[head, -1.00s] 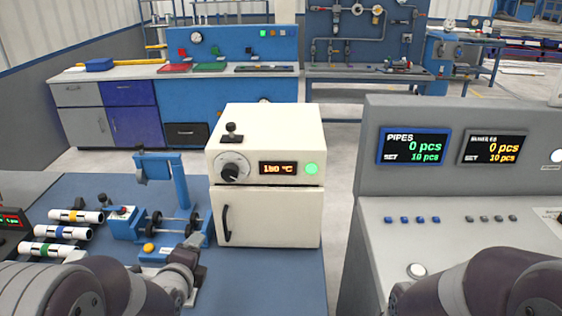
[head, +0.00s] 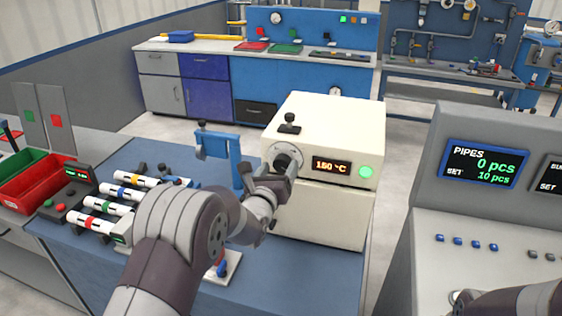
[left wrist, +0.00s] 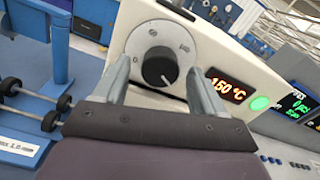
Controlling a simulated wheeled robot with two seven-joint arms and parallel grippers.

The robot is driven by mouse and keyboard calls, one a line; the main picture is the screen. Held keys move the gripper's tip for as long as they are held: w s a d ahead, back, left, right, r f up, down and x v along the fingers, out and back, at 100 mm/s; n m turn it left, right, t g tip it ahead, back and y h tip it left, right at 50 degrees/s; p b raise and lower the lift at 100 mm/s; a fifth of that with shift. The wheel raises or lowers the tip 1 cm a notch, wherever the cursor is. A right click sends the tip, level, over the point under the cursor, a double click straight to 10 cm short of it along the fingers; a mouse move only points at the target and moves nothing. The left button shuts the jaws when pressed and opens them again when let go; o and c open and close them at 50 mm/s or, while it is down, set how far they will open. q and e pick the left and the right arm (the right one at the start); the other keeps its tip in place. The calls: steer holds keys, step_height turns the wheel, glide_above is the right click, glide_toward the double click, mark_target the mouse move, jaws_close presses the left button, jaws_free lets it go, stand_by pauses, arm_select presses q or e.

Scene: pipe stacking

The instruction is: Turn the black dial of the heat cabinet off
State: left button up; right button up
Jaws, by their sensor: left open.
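The white heat cabinet (head: 330,215) stands on the blue table. Its display (head: 331,165) reads 150 °C and a green lamp (head: 366,172) beside it is lit. The black dial sits on a light round plate (head: 287,154) left of the display. In the head view my left gripper (head: 282,172) covers most of the dial. In the left wrist view the black dial (left wrist: 160,66) shows between the two open fingers (left wrist: 160,80), its white mark pointing down. I cannot tell whether the fingers touch it. My right gripper is out of view.
A black knob-topped lever (head: 289,124) stands on the cabinet's top. Several banded pipes (head: 117,194) lie on the table at left, beside a blue stand (head: 220,150). A red bin (head: 33,182) is farther left. A grey console (head: 500,225) stands at right.

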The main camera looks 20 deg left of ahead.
arm_select(q)
steer(key=shift+w+r, duration=0.1)
steer(key=shift+w, duration=0.5)
steer(key=shift+w+d, duration=0.1)
steer(key=shift+w, duration=0.5)
steer(key=c, duration=1.1)
steer(key=shift+o, duration=0.2)
